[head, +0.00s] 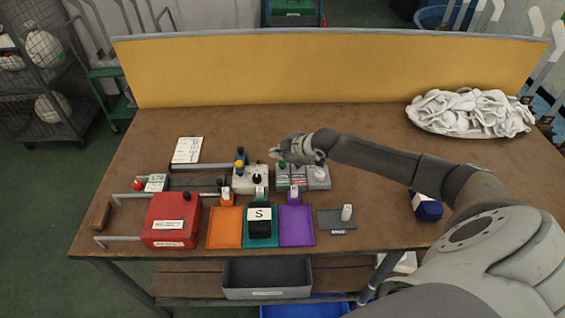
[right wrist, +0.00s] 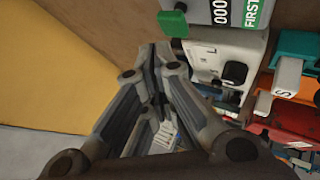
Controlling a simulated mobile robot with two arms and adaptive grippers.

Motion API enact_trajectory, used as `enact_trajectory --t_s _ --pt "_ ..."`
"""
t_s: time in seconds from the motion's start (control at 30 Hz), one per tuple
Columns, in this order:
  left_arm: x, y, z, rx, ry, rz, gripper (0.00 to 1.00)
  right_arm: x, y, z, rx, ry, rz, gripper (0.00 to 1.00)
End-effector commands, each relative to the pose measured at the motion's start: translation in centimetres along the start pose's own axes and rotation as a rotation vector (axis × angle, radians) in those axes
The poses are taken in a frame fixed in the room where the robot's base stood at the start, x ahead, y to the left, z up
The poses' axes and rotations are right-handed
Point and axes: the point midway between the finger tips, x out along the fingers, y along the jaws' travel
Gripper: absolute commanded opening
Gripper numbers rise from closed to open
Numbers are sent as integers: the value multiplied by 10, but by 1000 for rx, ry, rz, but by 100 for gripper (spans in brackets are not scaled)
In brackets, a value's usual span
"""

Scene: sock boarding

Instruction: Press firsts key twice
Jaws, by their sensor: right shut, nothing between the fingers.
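The firsts counter (right wrist: 220,12) is a grey box with a number window and a green label that reads "FIRST", partly cut off at the top of the right wrist view. Its green key (right wrist: 172,23) sticks out on the side toward my right gripper (right wrist: 157,52). In the head view the green key (head: 282,164) shows at the left of the counter row (head: 305,182). My right gripper (head: 277,153) is shut and empty, just behind the key and partly above it. A small gap shows between fingertips and key in the right wrist view. My left gripper is out of view.
A pale box (head: 246,184) with yellow and black knobs stands left of the counters. Orange (head: 225,228), teal (head: 273,238) and purple (head: 297,226) trays lie in front. A red box (head: 172,220) is at left, a white sock pile (head: 470,112) back right.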

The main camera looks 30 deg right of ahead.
Motion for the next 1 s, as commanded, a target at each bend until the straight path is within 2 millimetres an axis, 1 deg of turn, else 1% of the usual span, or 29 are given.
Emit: enact_trajectory --t_s 0.43,0.73,1.0 --pt "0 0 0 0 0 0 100 0 0 0 0 0 0 0" --pt "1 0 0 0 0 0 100 6 -4 4 1 0 0 0" --pt "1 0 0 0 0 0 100 6 -4 4 0 0 0 0"
